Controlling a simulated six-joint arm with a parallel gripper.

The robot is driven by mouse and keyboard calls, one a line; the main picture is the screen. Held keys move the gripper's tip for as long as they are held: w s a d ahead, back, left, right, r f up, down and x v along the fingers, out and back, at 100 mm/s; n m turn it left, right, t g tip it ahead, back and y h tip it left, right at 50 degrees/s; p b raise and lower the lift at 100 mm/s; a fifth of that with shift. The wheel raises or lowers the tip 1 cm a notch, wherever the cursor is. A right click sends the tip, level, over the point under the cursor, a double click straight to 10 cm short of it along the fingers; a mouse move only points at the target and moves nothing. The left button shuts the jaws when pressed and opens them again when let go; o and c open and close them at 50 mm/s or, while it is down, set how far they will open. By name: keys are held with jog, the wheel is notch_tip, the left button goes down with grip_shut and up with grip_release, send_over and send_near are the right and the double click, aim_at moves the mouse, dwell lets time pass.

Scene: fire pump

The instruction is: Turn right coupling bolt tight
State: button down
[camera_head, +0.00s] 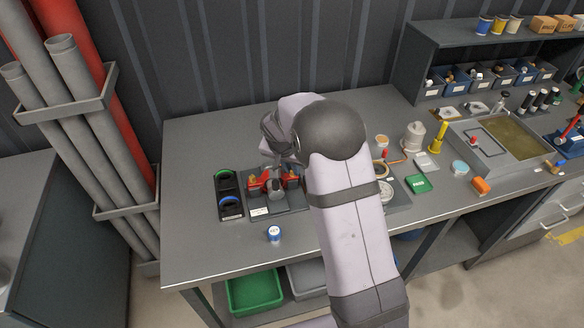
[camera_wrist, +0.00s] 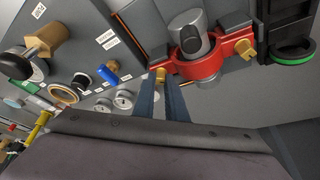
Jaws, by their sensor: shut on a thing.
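The red coupling (camera_wrist: 200,65) clamps around a grey cylindrical pipe end (camera_wrist: 189,38) in the wrist view. It also shows in the head view (camera_head: 268,184), partly behind my arm. The right coupling bolt (camera_wrist: 161,75) is brass and sits at the coupling's left ear in the wrist view, which looks at the scene turned round. My gripper (camera_wrist: 162,84) has its two dark blue fingers on either side of this bolt, shut on it. The other brass bolt (camera_wrist: 245,49) is free at the opposite ear. My arm hides the fingertips in the head view.
A black holder with a green ring (camera_head: 223,174) and a blue ring stands left of the coupling's base plate. A small blue-and-white can (camera_head: 274,233) stands in front. A panel with brass and blue fittings (camera_wrist: 70,50) lies on the other side. The bench's left front is clear.

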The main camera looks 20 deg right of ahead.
jog(key=shift+w+f+m+b, duration=0.15)
jog(key=shift+f+m+b, duration=0.3)
jog(key=shift+b, duration=0.6)
jog(key=shift+a+r+m+g+h+b, duration=0.1)
jog(key=shift+m+g+h+b, duration=0.25)
jog(key=shift+m+b, duration=0.7)
jog(key=shift+r+m+g+h+b, duration=0.25)
jog(key=shift+r+m+h+b, duration=0.1)
jog(key=shift+m+b, duration=0.4)
jog(key=c, duration=2)
grip_release()
jog(key=shift+c, duration=0.2)
jog(key=b+v, duration=0.1)
jog(key=v, duration=0.6)
jog(key=shift+r+b, duration=0.2)
jog(key=shift+b, duration=0.15)
